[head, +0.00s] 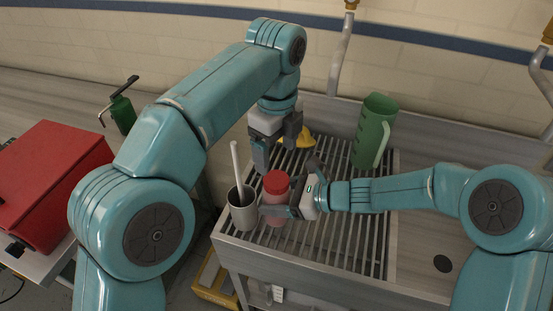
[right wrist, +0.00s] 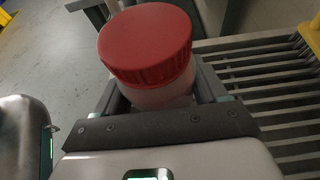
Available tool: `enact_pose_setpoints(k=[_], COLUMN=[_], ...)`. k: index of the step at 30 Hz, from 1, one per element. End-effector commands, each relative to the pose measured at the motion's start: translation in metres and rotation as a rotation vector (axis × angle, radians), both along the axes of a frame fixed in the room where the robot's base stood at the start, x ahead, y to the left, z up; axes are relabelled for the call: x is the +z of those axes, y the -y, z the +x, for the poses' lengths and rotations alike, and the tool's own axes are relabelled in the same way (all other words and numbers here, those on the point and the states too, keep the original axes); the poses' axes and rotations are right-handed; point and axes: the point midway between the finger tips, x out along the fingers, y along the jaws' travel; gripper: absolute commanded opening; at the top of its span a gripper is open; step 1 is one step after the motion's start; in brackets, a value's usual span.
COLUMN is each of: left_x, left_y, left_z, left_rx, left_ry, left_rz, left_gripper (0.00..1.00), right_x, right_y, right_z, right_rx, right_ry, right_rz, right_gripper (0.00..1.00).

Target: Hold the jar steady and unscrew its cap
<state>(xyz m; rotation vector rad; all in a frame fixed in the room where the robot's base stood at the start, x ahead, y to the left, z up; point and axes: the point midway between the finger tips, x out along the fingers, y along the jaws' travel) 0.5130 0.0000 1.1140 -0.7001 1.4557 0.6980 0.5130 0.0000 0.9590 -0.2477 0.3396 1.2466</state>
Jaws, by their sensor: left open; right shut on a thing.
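The jar (head: 275,208) stands upright on the slatted rack, a pale pinkish body with a red cap (head: 276,183) on top. My right gripper (head: 272,211) comes in from the right and is shut on the jar's body below the cap. In the right wrist view the red cap (right wrist: 146,44) sits on the jar body (right wrist: 165,92) between the fingers. My left gripper (head: 276,149) is open and empty, pointing down above and behind the jar, apart from the cap. Part of the jar body is hidden by the right gripper's finger.
A grey cup (head: 240,212) with a white stick in it stands close left of the jar. A yellow object (head: 297,141) lies behind my left gripper. A green pitcher (head: 372,133) stands at the back right. The metal rack (head: 340,245) has a raised rim. A red box (head: 50,180) is far left.

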Motion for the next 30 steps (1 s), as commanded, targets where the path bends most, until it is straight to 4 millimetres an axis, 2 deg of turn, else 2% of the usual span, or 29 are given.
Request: enact_pose_setpoints(k=[4,13,18,28,29,30], left_x=[-0.003,-0.052,-0.07,-0.075,-0.075,-0.075], left_y=[0.0,-0.001,0.0,0.0,0.0,0.0], left_z=[-0.001,-0.001,-0.001,-0.001,-0.001,-0.001], left_rx=[-0.035,-0.032,-0.032,-0.032,-0.032,-0.032], left_ry=[-0.003,-0.003,-0.001,0.001,0.001,0.001], left_rz=[0.001,0.003,0.002,0.001,0.001,0.001], left_gripper=[0.8,0.8,0.8,0.8,0.77,0.64], right_x=[0.001,0.001,0.001,0.001,0.001,0.001], right_y=[0.0,0.0,0.0,0.0,0.0,0.0], right_z=[0.0,0.0,0.0,0.0,0.0,0.0], right_rx=[0.0,0.0,0.0,0.0,0.0,0.0], right_ry=[0.001,0.001,0.001,0.001,0.001,0.0], right_rz=[0.001,0.001,0.001,0.001,0.001,0.001], right_gripper=[0.0,0.0,0.0,0.0,0.0,0.0])
